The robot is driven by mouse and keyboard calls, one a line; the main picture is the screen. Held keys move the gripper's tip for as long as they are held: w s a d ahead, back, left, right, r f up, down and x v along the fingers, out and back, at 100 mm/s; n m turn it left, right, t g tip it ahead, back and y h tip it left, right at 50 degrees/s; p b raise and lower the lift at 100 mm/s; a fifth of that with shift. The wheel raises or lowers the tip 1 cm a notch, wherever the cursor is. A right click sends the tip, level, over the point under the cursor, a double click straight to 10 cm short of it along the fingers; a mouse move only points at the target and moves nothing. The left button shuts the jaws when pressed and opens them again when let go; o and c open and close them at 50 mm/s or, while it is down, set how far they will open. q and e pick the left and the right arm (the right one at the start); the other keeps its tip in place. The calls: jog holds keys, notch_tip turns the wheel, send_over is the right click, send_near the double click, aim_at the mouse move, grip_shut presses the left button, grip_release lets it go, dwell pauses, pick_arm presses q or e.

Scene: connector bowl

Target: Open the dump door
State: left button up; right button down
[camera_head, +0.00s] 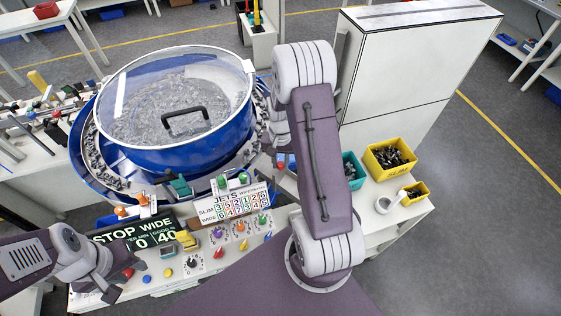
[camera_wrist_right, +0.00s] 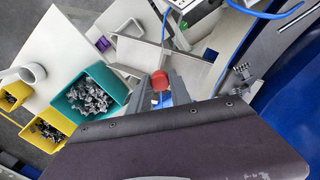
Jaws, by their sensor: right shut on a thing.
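A red knob (camera_wrist_right: 160,80) shows in the right wrist view, between the fingertips of my right gripper (camera_wrist_right: 160,88), which is shut on it. Grey metal plates (camera_wrist_right: 195,72) stand around the knob; I cannot tell which of them is the dump door or how far it is open. In the head view a small red spot (camera_head: 281,165) shows beside my right arm, which hides the right gripper. The blue bowl (camera_head: 165,158) with a clear lid is left of that arm. My left gripper (camera_head: 112,291) is over the control panel's front left; its fingers are unclear.
Yellow bins (camera_head: 390,173) and a teal bin (camera_head: 352,182) of dark parts stand right of my right arm, near a white mug (camera_head: 384,205). The panel has a STOP WIDE display (camera_head: 135,236), a JETS board (camera_head: 232,205) and several coloured knobs. A white cabinet (camera_head: 395,95) stands behind.

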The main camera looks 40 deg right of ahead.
dwell(0.3)
notch_tip(320, 180, up, 4)
jog(key=p, duration=0.3)
jog(key=shift+r, duration=0.15)
jog(key=c, duration=1.2)
grip_release()
jog(key=shift+o, duration=0.2)
notch_tip(320, 180, up, 9)
jog(key=b, duration=0.2)
